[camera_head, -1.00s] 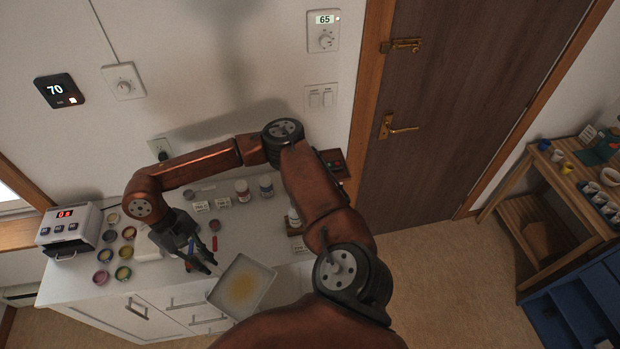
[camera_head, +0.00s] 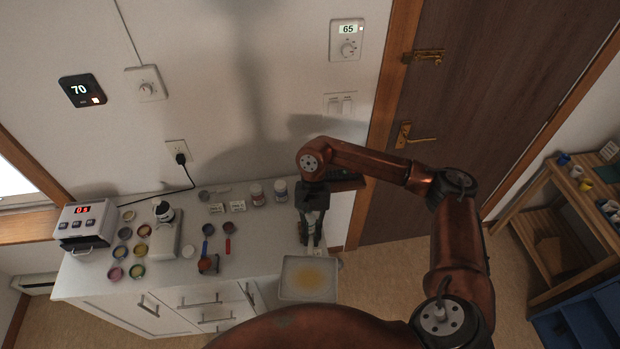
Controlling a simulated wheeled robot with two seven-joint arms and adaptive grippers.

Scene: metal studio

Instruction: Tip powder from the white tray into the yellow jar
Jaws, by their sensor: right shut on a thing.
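The white tray (camera_head: 285,277) is a shallow square pan with a patch of yellow powder (camera_head: 311,277) in its middle. It is off the right end of the white counter's front edge and looks roughly level. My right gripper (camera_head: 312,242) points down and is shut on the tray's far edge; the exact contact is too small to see. A small round jar with yellow-green contents (camera_head: 137,271) stands at the counter's front left. It looks like the yellow jar, but several similar jars stand close by, so I cannot be certain. My left gripper is out of view.
A box with a red display (camera_head: 82,222) stands at the counter's left end. A white scale-like block (camera_head: 158,246) bears a dark-topped container. Red and blue-handled scoops (camera_head: 228,236) lie mid-counter, with labelled bottles (camera_head: 257,194) behind. A door (camera_head: 470,120) is at right.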

